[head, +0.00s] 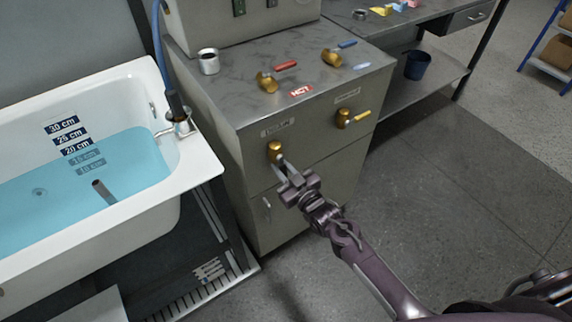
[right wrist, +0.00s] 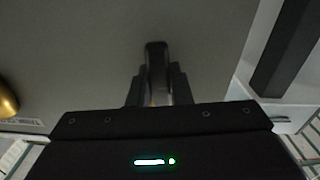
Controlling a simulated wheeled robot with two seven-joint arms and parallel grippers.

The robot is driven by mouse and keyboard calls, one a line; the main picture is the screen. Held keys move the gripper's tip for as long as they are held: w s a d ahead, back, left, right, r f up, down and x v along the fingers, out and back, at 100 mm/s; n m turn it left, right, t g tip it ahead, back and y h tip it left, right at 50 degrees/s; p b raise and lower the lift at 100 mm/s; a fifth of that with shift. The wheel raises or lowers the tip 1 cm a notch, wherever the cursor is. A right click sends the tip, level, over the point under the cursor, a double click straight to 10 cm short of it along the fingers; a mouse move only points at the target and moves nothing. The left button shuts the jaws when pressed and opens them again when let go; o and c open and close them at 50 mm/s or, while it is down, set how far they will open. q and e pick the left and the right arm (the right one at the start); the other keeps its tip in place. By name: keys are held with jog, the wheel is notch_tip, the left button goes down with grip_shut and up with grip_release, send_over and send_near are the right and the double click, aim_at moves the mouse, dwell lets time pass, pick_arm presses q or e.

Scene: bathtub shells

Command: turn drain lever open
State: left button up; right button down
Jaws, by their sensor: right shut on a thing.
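The drain valve is a brass body (head: 275,149) on the cabinet's front, under a small plate whose text is too small to read surely. Its dark grey lever (head: 281,161) points down and slightly right from the brass. My right gripper (head: 287,172) is shut on this lever from the front right. In the right wrist view the dark lever (right wrist: 156,58) stands between the two fingers, and a brass part (right wrist: 5,98) shows at the left edge. The fingers partly hide the lever. My left gripper is not in view.
The white bathtub (head: 190,165) with blue water stands left of the cabinet (head: 225,160). Red-handled (head: 284,66) and blue-handled (head: 346,44) valves and a metal cup (head: 209,61) are on its top. Floor at right is clear.

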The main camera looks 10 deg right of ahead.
jog(key=shift+s+a+f+m, duration=0.1)
jog(key=shift+s+a+m, duration=0.1)
jog(key=shift+m, duration=0.2)
jog(key=shift+a+m, duration=0.1)
jog(key=shift+m, duration=0.2)
jog(key=shift+a, duration=0.1)
jog(key=c, duration=1.3)
grip_release()
jog(key=v, duration=0.7)
jog(key=shift+s+d, duration=0.2)
jog(key=shift+s, duration=0.15)
